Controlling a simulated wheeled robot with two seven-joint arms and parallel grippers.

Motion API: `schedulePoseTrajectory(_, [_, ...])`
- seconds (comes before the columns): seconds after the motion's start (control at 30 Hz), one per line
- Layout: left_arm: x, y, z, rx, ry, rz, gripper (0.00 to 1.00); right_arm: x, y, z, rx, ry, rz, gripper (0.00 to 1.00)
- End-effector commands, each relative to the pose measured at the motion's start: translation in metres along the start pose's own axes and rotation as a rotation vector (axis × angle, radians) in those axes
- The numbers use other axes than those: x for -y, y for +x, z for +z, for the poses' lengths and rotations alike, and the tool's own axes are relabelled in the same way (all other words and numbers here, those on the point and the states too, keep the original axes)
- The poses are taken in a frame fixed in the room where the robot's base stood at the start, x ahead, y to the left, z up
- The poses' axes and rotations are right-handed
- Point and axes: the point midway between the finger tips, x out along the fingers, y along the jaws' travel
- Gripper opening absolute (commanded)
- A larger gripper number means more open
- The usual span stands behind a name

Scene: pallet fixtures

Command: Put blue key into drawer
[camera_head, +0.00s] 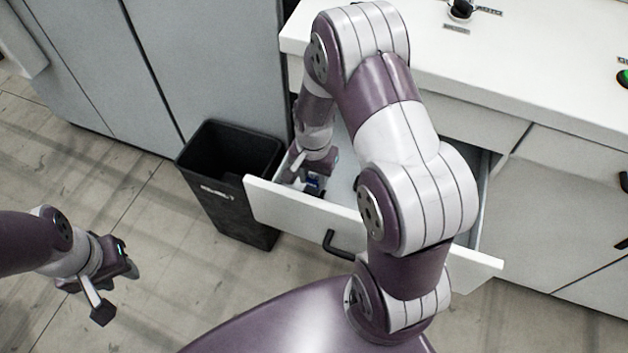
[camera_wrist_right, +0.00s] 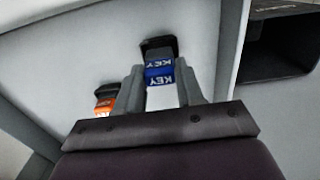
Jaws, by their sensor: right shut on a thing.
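The blue key (camera_wrist_right: 160,73), with a black head and a blue label reading KEY, is between the fingers of my right gripper (camera_wrist_right: 161,84). The gripper is shut on it. In the head view, the right gripper (camera_head: 314,178) reaches down inside the open white drawer (camera_head: 300,205), near its left front corner, and a bit of blue shows there. The wrist view does not show clearly whether the key touches the drawer floor. My left gripper (camera_head: 128,263) hangs over the floor at the left, empty; its finger opening is unclear.
An orange key (camera_wrist_right: 105,100) lies in the drawer beside the right gripper in the wrist view. A black bin (camera_head: 225,205) stands left of the drawer. The white countertop (camera_head: 540,80) is above. Grey cabinets (camera_head: 210,60) stand at the back left.

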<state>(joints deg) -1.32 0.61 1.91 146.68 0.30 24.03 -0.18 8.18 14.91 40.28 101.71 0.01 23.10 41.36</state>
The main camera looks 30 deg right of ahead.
Motion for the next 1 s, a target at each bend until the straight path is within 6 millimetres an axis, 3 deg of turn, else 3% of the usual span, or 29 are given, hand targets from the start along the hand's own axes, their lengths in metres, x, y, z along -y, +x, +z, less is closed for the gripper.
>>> schedulePoseTrajectory(0.13, [0.000, 0.002, 0.000, 0.000, 0.000, 0.000, 0.39, -0.001, 0.024, 0.000, 0.002, 0.000, 0.001, 0.08])
schedulePoseTrajectory(0.47, [0.000, 0.004, 0.001, 0.000, 0.000, 0.000, 0.39, -0.001, 0.028, 0.000, 0.000, -0.001, 0.000, 0.08])
schedulePoseTrajectory(0.5, [0.000, 0.003, 0.000, 0.000, 0.000, 0.000, 0.39, -0.001, 0.027, 0.000, 0.000, -0.001, 0.000, 0.47])
schedulePoseTrajectory(0.57, [0.000, 0.003, 0.000, 0.000, 0.000, 0.000, 0.39, -0.001, 0.027, 0.000, 0.000, -0.001, 0.000, 0.63])
schedulePoseTrajectory(0.83, [0.000, 0.002, 0.000, 0.000, 0.000, 0.000, 0.39, -0.001, 0.026, 0.000, 0.000, -0.001, 0.000, 0.63])
schedulePoseTrajectory(1.0, [0.000, -0.001, 0.000, 0.000, 0.000, 0.000, 0.39, 0.000, 0.001, -0.001, -0.003, -0.001, -0.003, 0.63])
